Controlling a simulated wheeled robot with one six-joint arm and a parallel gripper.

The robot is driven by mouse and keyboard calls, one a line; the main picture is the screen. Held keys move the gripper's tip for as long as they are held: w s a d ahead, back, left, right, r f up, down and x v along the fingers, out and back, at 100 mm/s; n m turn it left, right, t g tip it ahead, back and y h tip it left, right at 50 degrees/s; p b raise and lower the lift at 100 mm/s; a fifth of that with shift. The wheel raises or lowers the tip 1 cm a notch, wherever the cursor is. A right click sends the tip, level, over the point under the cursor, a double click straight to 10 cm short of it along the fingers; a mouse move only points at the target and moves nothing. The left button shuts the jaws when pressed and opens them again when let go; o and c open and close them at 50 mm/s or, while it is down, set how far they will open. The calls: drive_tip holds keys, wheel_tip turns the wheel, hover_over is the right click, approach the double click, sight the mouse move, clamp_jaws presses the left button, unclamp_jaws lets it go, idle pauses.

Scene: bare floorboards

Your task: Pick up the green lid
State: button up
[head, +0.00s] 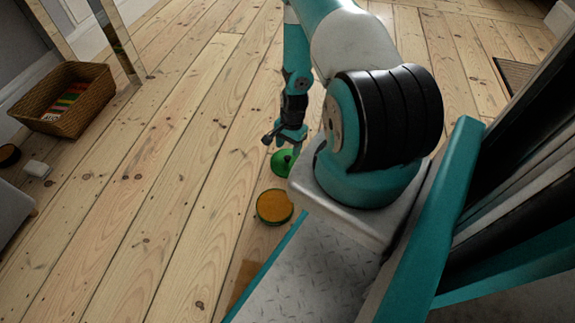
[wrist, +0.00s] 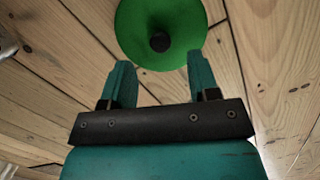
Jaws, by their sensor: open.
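The green lid (head: 281,163) is round with a dark knob in its middle. It lies on the floorboards beside my base in the head view, partly hidden by my gripper and base. In the wrist view the lid (wrist: 165,28) is at the top, just beyond my fingertips, with its knob near the middle. My gripper (wrist: 158,72) is open and empty, its two teal fingers apart. In the head view my gripper (head: 288,137) is above the lid. I cannot tell the exact height between them.
A round orange-topped thing with a green rim (head: 274,206) lies on the floor near the lid. A wicker basket (head: 66,98) stands at the left, with a small white block (head: 37,169) near it. The floor between basket and lid is clear.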

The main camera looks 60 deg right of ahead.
sight(288, 157)
drive_tip(key=f+b, duration=0.2)
drive_tip(key=f, duration=0.1)
drive_tip(key=f+b, duration=0.2)
drive_tip(key=shift+a, duration=0.3)
drive_tip(key=shift+r, duration=0.1)
drive_tip(key=c, duration=1)
drive_tip(key=shift+r, duration=0.1)
